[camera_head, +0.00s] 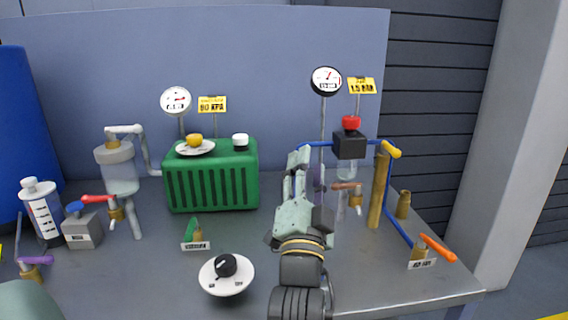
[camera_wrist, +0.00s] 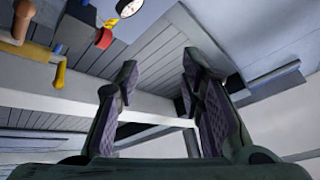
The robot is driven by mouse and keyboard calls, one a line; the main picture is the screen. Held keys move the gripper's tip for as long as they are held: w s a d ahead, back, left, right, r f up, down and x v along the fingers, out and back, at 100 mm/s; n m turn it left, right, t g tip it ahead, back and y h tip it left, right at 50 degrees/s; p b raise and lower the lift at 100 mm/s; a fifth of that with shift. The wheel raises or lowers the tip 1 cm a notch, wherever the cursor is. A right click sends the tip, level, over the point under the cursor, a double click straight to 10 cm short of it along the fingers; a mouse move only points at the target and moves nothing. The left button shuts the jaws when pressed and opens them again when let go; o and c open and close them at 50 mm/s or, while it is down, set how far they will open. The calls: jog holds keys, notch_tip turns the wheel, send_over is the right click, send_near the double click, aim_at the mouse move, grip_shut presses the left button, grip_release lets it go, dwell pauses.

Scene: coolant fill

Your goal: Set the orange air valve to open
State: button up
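The orange air valve has a long orange handle (camera_head: 438,247) at the right front of the bench, over a brass body and a white label (camera_head: 422,265). The handle slants down to the right, past the brass body. My gripper (camera_head: 304,166) is in the middle of the bench in the head view, well to the left of this valve and apart from it. In the wrist view my gripper (camera_wrist: 158,72) has its two fingers spread, with nothing between them. I cannot identify the orange valve in the wrist view.
A brown-handled valve (camera_head: 347,186), a brass column (camera_head: 379,190) and a blue pipe (camera_head: 398,228) stand between my gripper and the orange handle. A white dial (camera_head: 226,285) is at front left. A green box (camera_head: 211,180) stands behind. The right front bench edge is near the valve.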

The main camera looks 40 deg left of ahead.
jog(key=shift+s+a+r+n+y, duration=0.3)
jog(key=shift+s+a+r+n, duration=0.1)
jog(key=shift+s, duration=0.15)
jog(key=shift+s+a+r+n+y, duration=0.3)
jog(key=shift+s+r, duration=0.1)
jog(key=shift+s, duration=0.15)
jog(key=shift+c, duration=0.5)
